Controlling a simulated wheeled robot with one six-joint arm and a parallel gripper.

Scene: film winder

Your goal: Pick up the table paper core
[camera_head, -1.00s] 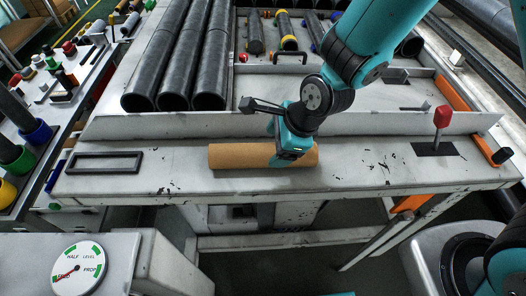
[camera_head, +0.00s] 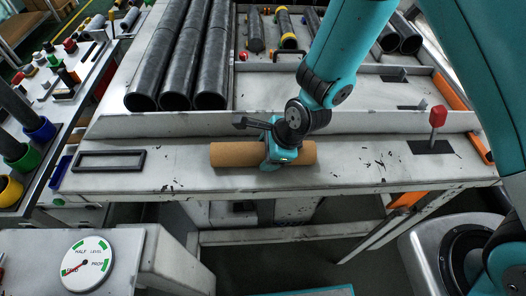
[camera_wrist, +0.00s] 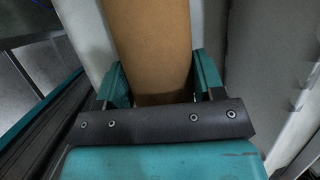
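The paper core (camera_head: 235,154) is a brown cardboard tube lying on its side on the front ledge of the white table (camera_head: 340,178). My gripper (camera_head: 281,157) reaches down over the core, right of its middle. In the wrist view the core (camera_wrist: 152,45) runs between the two teal fingers of my gripper (camera_wrist: 160,82), one on each side. The fingers are very close to the core's sides; whether they press on it cannot be told. The core still appears to rest on the ledge.
A low white wall (camera_head: 390,123) runs behind the ledge. Black tubes (camera_head: 175,60) lie behind it at left. A black rectangular frame (camera_head: 108,161) lies left of the core, and a red-knobbed lever (camera_head: 437,117) stands at right. A dial (camera_head: 86,263) is at lower left.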

